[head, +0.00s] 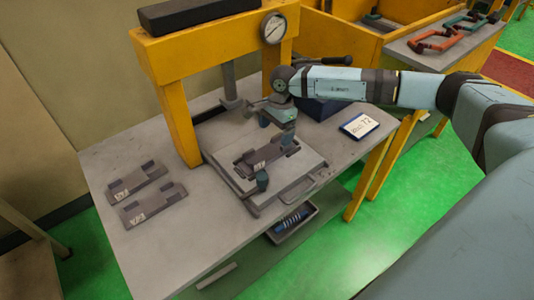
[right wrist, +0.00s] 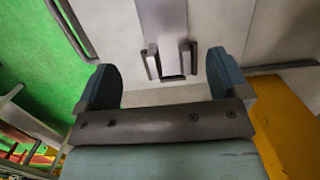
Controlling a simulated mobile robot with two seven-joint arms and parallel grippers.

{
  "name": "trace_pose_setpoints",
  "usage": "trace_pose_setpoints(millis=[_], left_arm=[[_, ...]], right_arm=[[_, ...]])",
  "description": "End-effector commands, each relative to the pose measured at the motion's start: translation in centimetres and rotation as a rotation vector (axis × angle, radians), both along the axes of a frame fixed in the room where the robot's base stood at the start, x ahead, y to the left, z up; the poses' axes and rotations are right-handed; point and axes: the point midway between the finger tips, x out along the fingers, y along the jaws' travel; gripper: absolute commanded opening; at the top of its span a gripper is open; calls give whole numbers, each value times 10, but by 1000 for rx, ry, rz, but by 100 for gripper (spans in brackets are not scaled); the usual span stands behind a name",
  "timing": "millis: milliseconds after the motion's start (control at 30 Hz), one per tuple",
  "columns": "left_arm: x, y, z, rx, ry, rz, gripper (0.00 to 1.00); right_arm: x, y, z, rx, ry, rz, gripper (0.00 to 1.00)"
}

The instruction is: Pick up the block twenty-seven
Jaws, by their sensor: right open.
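A dark grey block (head: 262,157) with a small white label lies on the light plate of the press, partly covered by my right gripper. Two similar labelled blocks lie flat on the table at the left, one farther back (head: 137,181) and one nearer (head: 150,205). The label numbers are too small to read surely. My right gripper (head: 277,131) is over the far part of the block on the plate. In the right wrist view its blue fingers (right wrist: 163,80) are wide apart, with a dark two-pronged piece (right wrist: 170,62) beyond them. I see no left gripper.
The yellow press frame (head: 178,105) with a round gauge (head: 273,28) stands behind the plate (head: 308,160). A bin (head: 292,222) sits below. The table's front left is clear.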

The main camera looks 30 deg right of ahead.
Motion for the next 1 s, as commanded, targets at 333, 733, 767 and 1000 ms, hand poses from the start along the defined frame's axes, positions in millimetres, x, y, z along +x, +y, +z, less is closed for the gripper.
trace_pose_setpoints(millis=[333, 733, 767, 1000], left_arm=[[-1, 2, 1, 5, 2, -1, 43], [-3, 4, 4, 17, 2, -4, 43], [-3, 4, 3, 17, 2, -4, 43], [-3, 4, 3, 16, 1, -4, 43]], right_arm=[[0, 8, -35, 2, 0, 0, 94], [4, 22, -80, 2, 0, -1, 94], [4, 22, -81, 2, -1, -1, 94], [4, 22, -82, 2, -1, -1, 82]])
